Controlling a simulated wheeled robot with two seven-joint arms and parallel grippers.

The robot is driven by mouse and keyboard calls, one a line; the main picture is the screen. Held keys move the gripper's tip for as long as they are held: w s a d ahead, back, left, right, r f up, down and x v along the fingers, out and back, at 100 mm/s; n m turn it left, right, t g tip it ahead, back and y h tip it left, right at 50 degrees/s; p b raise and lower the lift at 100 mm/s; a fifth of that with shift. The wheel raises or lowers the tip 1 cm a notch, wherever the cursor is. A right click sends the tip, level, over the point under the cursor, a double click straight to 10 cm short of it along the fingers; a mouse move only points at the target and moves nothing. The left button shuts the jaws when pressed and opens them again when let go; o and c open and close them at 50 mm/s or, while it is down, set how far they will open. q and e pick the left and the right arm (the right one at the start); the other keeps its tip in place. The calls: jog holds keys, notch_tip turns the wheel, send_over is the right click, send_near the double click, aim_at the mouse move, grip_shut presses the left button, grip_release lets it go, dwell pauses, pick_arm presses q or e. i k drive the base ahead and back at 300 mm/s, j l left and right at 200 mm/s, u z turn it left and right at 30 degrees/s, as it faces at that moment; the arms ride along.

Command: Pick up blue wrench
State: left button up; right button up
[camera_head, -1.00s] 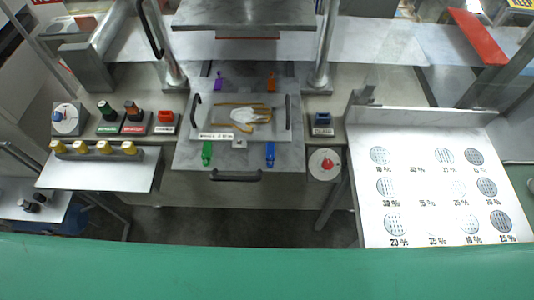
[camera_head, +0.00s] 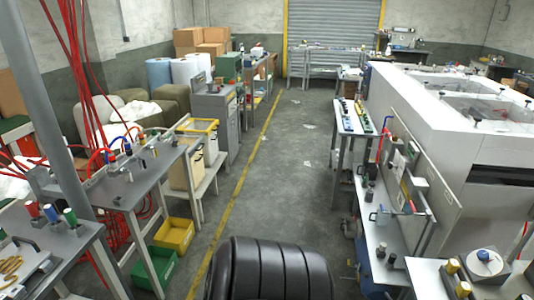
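I cannot make out a blue wrench in the head view; small items on the benches are too small to tell apart. A blue-topped item (camera_head: 50,212) stands among red- and green-topped ones on the near left bench (camera_head: 75,243). Neither of my grippers is in view.
A clear grey aisle (camera_head: 290,150) with a yellow floor line runs to a shutter (camera_head: 335,40). A large white machine (camera_head: 440,110) stands right. A black ribbed shape (camera_head: 268,268) fills the bottom centre.

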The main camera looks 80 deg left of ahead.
aim_at(51, 212)
jog(key=u, duration=4.35)
jog(key=i+l, duration=0.6)
jog(key=l, duration=0.25)
jog(key=i+l, duration=0.3)
jog(key=l+u, duration=0.05)
jog(key=l, duration=0.05)
